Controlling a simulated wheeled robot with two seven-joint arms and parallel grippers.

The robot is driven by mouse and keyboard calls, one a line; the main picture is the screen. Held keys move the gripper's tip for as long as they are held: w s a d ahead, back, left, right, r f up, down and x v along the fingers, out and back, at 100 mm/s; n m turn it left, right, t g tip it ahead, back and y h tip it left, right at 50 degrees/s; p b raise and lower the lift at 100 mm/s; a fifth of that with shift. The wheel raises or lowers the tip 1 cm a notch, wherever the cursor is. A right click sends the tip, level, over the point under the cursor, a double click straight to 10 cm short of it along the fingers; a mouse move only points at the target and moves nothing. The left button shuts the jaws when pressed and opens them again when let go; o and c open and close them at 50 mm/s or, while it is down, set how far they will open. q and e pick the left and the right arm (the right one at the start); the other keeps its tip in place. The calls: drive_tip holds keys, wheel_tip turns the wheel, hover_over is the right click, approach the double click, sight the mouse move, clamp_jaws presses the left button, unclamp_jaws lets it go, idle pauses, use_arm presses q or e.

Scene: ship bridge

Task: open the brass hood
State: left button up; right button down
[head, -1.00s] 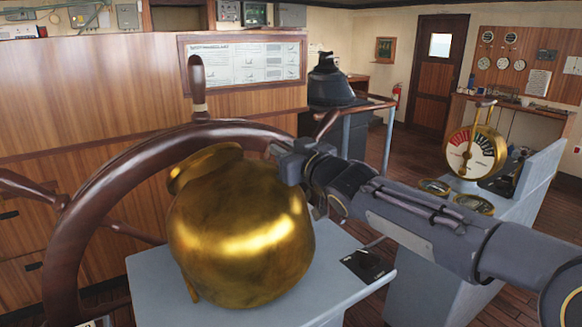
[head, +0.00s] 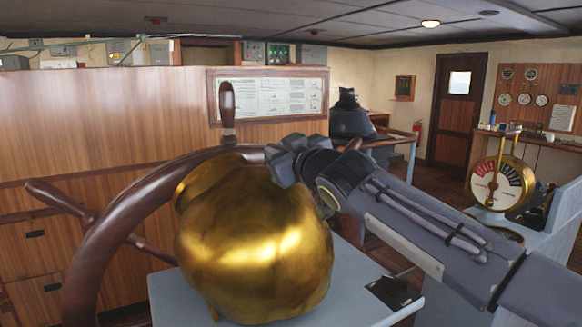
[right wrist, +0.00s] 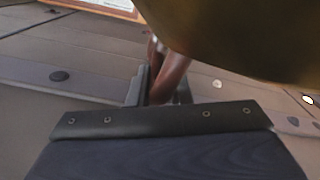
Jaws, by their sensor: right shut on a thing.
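The brass hood (head: 255,250) is a big, rounded, shiny gold shape on a pale grey stand (head: 350,306), in front of the ship's wheel. Its raised lip shows at its upper left. In the right wrist view the hood (right wrist: 245,35) fills the upper right as a dark brass curve, close to the two fingers (right wrist: 162,88). Brown wood shows between and beyond the fingers. My left gripper is not in view.
The wooden ship's wheel (head: 105,240) curves close behind and left of the hood. A brass telegraph dial (head: 496,185) stands on a grey console at the right. A dark instrument (head: 350,118) stands farther back. Open floor lies between them.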

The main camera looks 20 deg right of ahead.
sight(244, 179)
drive_tip(key=a+b, duration=0.1)
drive_tip(key=a, duration=0.1)
drive_tip(key=a+r+n+b, duration=0.1)
drive_tip(key=a, duration=0.2)
drive_tip(key=s+a+r+n+b, duration=0.1)
drive_tip(key=a, duration=0.1)
drive_tip(key=shift+a+r, duration=0.2)
drive_tip(key=shift+a, duration=0.15)
drive_tip(key=s+a+f+n, duration=0.1)
drive_tip(key=a+f+n, duration=0.1)
drive_tip(key=a, duration=0.8)
drive_tip(key=s+a+f+n, duration=0.2)
drive_tip(key=a+n, duration=0.3)
drive_tip(key=a, duration=0.6)
drive_tip(key=s+a+f+n+p, duration=0.1)
drive_tip(key=a+f+n, duration=0.2)
drive_tip(key=a, duration=0.7)
drive_tip(key=shift+s+a+n, duration=0.2)
drive_tip(key=shift+a+n, duration=0.05)
drive_tip(key=shift+n, duration=0.35)
drive_tip(key=c, duration=1.4)
unclamp_jaws()
drive_tip(key=shift+d, duration=0.1)
